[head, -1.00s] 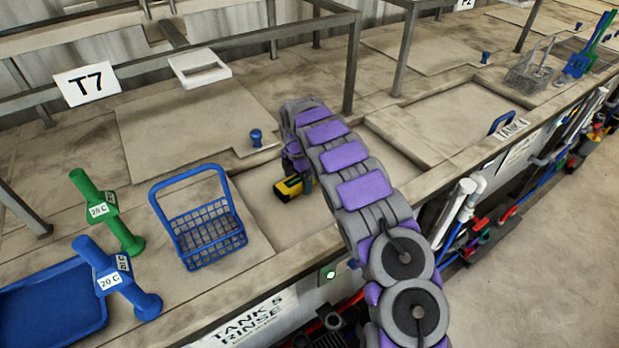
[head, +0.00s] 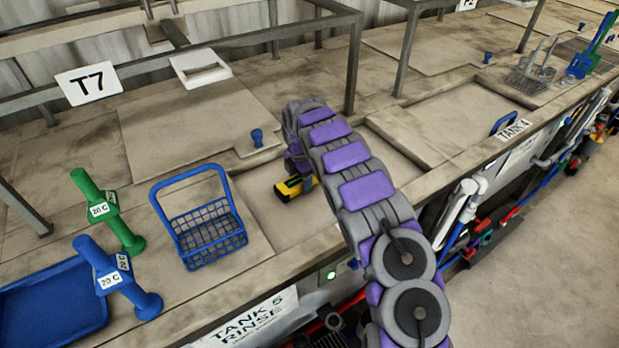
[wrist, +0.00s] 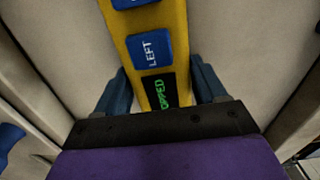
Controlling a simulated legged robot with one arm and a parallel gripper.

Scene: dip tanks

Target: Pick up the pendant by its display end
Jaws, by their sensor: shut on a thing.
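The pendant is a yellow and black bar (head: 294,187) in the recess by the Tank 5 opening, largely hidden behind my arm in the head view. In the wrist view the yellow pendant (wrist: 166,18) runs away from me, with blue buttons, one marked LEFT, and a black display with green letters nearest me. My gripper (wrist: 160,88) has a blue-grey finger on each side of the display end and is shut on it. In the head view my gripper is hidden behind my arm.
A blue wire basket (head: 206,235) stands left of the pendant. Green (head: 105,210) and blue (head: 118,280) handled things marked 20 C stand further left, near a blue tray (head: 50,305). A small blue knob (head: 257,138) sits on the lid behind. Metal frame posts rise at the back.

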